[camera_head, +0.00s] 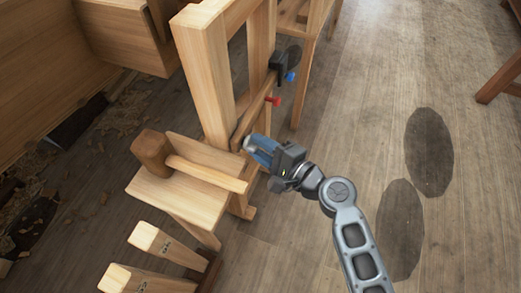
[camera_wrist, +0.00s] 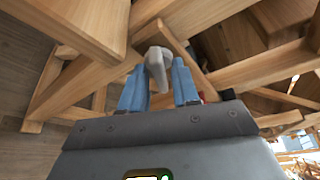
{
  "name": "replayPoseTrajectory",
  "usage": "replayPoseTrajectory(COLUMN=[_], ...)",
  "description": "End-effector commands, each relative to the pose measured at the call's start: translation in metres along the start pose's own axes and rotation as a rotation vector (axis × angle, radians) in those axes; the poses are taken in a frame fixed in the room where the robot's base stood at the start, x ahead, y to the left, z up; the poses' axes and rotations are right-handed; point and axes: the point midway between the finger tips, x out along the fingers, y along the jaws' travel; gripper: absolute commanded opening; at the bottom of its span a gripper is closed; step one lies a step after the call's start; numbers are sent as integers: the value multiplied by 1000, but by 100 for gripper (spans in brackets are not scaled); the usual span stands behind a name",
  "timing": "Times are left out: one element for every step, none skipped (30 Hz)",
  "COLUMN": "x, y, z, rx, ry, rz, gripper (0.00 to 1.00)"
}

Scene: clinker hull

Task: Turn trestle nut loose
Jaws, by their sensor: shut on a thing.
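The trestle (camera_head: 209,75) is a pale wooden frame standing left of my gripper in the head view. Its nut (camera_wrist: 157,62) is a light grey metal piece between my blue fingers in the wrist view. My gripper (camera_head: 258,147) is shut on the nut at the lower part of the trestle. In the wrist view my two fingers (camera_wrist: 160,85) stand either side of the nut, with wooden braces (camera_wrist: 172,42) behind it. The fingers hide part of the nut in the head view.
A small wooden stand (camera_head: 180,197) with a mallet (camera_head: 152,152) on it is close left of my gripper. Marked wooden blocks (camera_head: 155,240) are below it. A black clamp with blue and red knobs (camera_head: 278,66) is on the trestle. The floor to the right (camera_head: 470,190) is clear.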

Motion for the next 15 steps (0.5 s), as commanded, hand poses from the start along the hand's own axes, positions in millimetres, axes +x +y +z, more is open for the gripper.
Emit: replayPoseTrajectory(x=[1,1,2,2,2,2,2,2,2,2,2,2,2,2,2], y=[8,8,9,10,10,10,11,11,11,12,12,12,12,12,12], z=[-4,-4,-4,-4,-4,-5,-5,-5,-5,-5,-5,-5,-5,-5,-5], rx=[-29,-49,-75,-96,-117,-146,-168,-190,-219,-241,-262,-290,-310,-330,-356], ry=[1,0,0,0,1,1,1,1,1,0,0,0,1,1,2], rz=[-14,-22,-33,-42,-51,-63,-72,-81,-93,-101,-110,-121,-130,-138,-148], gripper=[0,0,0,0,0,0,0,0,0,0,0,0,0,0,0])
